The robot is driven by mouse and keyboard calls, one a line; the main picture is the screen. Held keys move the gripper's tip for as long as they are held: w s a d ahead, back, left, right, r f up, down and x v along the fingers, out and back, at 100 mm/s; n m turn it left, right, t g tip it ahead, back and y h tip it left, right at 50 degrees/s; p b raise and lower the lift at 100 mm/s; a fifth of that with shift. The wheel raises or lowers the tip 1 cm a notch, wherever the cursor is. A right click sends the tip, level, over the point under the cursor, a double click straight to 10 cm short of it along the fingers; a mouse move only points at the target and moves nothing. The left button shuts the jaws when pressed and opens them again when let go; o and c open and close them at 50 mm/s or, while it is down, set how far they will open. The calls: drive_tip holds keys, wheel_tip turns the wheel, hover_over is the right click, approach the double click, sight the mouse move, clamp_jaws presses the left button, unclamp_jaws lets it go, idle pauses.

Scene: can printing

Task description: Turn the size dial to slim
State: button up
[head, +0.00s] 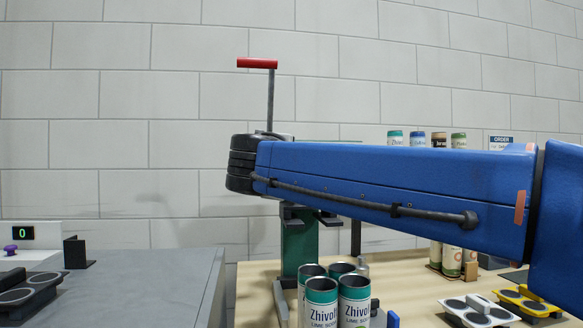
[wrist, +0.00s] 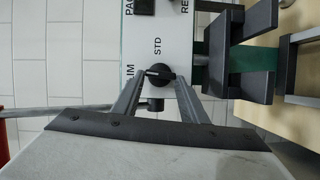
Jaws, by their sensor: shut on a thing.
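The size dial (wrist: 160,75) is a small black knob on a white panel (wrist: 172,22) in the wrist view. A pale mark on it points left, toward a partly hidden label ending in "LIM". The "STD" label is just above the dial. My gripper (wrist: 159,73) has its fingers on either side of the dial and is shut on it. In the head view, the dial and my gripper are hidden behind my blue arm, in front of a green machine column (head: 300,245).
A red-handled lever (head: 257,64) rises behind my arm. Several open teal-and-white cans (head: 321,304) stand below it. A grey counter (head: 165,275) is at left. In the wrist view, dark fork-like brackets (wrist: 250,87) sit right of the dial.

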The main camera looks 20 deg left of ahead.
drive_tip(key=shift+f+n, duration=0.15)
drive_tip(key=shift+n, duration=0.35)
drive_tip(key=o, duration=1)
drive_tip(key=shift+o, duration=0.2)
drive_tip(key=shift+s, duration=0.1)
drive_tip(key=s+d, duration=0.2)
drive_tip(key=s, duration=1.5)
drive_tip(key=shift+d, duration=0.35)
